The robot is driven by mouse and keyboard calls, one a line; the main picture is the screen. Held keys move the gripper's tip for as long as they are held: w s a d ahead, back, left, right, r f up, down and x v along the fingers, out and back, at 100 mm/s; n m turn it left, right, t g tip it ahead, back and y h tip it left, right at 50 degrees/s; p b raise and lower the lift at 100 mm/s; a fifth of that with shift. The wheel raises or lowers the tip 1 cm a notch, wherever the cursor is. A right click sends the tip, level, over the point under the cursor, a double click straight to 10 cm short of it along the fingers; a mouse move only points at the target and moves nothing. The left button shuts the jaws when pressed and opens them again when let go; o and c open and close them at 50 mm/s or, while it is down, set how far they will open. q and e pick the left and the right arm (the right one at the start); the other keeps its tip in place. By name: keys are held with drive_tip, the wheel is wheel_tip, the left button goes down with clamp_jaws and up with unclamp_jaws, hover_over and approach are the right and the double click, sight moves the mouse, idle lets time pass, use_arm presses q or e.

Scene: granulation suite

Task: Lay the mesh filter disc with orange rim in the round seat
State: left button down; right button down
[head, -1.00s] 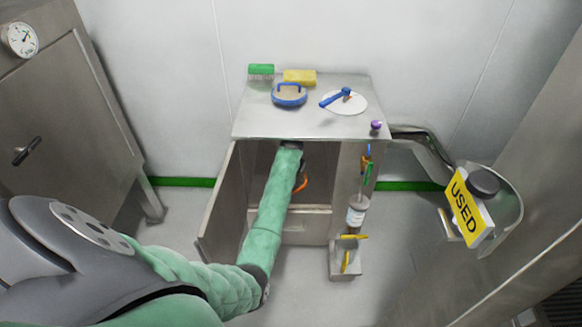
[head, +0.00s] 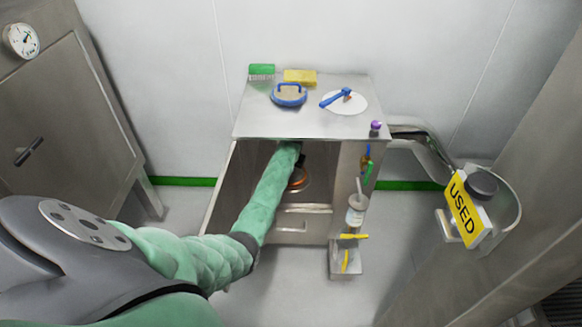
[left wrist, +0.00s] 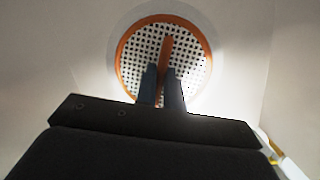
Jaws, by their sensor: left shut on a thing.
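The mesh filter disc (left wrist: 135,48) has white perforated mesh, an orange rim and an orange bar across it. My left gripper (left wrist: 161,72) is shut on that bar. In the head view part of the disc's orange rim (head: 299,182) shows inside the open cabinet, beyond my left forearm. A pale ring, seemingly the round seat (left wrist: 219,52), surrounds the disc in the left wrist view. The disc looks roughly centred and flat over it. I cannot tell whether it rests in the seat or hovers just above. My right gripper is not in view.
The cabinet (head: 250,125) has its door (head: 220,190) open at the left, side walls close around my arm, and a drawer front (head: 292,226) below. A "USED" sign (head: 463,208) stands right.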

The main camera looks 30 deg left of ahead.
use_arm(q)
drive_tip(key=shift+f, duration=0.35)
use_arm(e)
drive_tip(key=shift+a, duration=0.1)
use_arm(q)
drive_tip(key=c, duration=1.5)
unclamp_jaws()
drive_tip(key=shift+r, duration=0.5)
drive_tip(key=v, duration=0.2)
drive_tip(key=shift+s+d+r, duration=0.1)
drive_tip(key=shift+s+r, duration=0.05)
drive_tip(key=shift+r, duration=0.2)
drive_tip(key=s+d, duration=0.7)
drive_tip(key=s, duration=0.2)
drive_tip(key=shift+s+d, duration=0.2)
drive_tip(key=shift+s, duration=0.1)
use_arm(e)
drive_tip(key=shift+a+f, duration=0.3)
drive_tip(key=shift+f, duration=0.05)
